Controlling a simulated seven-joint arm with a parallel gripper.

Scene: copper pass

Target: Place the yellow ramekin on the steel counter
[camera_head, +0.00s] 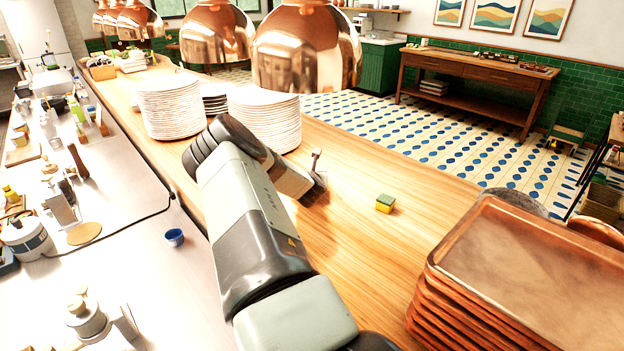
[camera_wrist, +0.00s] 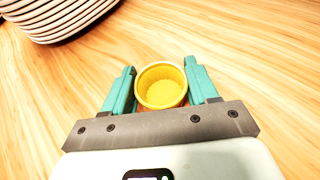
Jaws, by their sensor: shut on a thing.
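The yellow ramekin (camera_wrist: 161,86) sits between the two teal fingers of my gripper (camera_wrist: 161,84) in the wrist view, its open top facing the camera. My gripper is shut on it, over the wooden counter (camera_wrist: 250,60); I cannot tell whether the ramekin touches the wood. In the head view my arm hides the ramekin and most of the gripper. The steel counter (camera_head: 150,290) runs along the left of the head view, beside and left of the wooden counter.
A small blue cup (camera_head: 174,237) stands on the steel counter, with bare steel around it. Plate stacks (camera_head: 266,118) stand behind my arm. A yellow-green sponge (camera_head: 385,204) and copper trays (camera_head: 530,270) are on the right. Copper lamps (camera_head: 306,50) hang above.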

